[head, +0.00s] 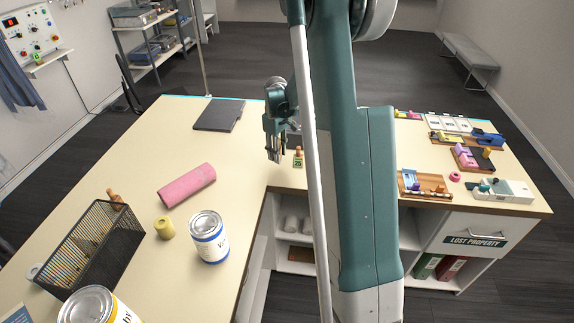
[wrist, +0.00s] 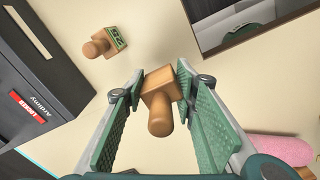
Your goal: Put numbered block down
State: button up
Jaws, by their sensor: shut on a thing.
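My gripper (head: 275,156) points down over the counter (head: 240,160), near its inner corner. In the wrist view its green pads (wrist: 158,78) are shut on a wooden block with a rounded knob (wrist: 160,102). The held block's number face is turned away, and in the head view the fingers mostly hide it. I cannot tell whether it touches the counter. A second wooden block with a green number plate (head: 298,158), reading about 25, stands just right of my gripper. It also shows at upper left in the wrist view (wrist: 102,42).
The counter's inner edge is close. Trays with coloured items (head: 425,184) are at right.

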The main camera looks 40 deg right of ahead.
send_over(279, 173)
jog(key=shift+f, duration=2.25)
jog(key=shift+f, duration=0.15)
jog(key=shift+f, duration=1.7)
jog(key=shift+f, duration=0.25)
jog(key=o, duration=0.9)
jog(key=shift+r, duration=0.1)
jog(key=shift+o, duration=0.2)
jog(key=shift+r+p, duration=0.2)
jog(key=shift+p, duration=0.1)
jog(key=shift+r+b, duration=0.3)
jog(key=shift+r, duration=5.65)
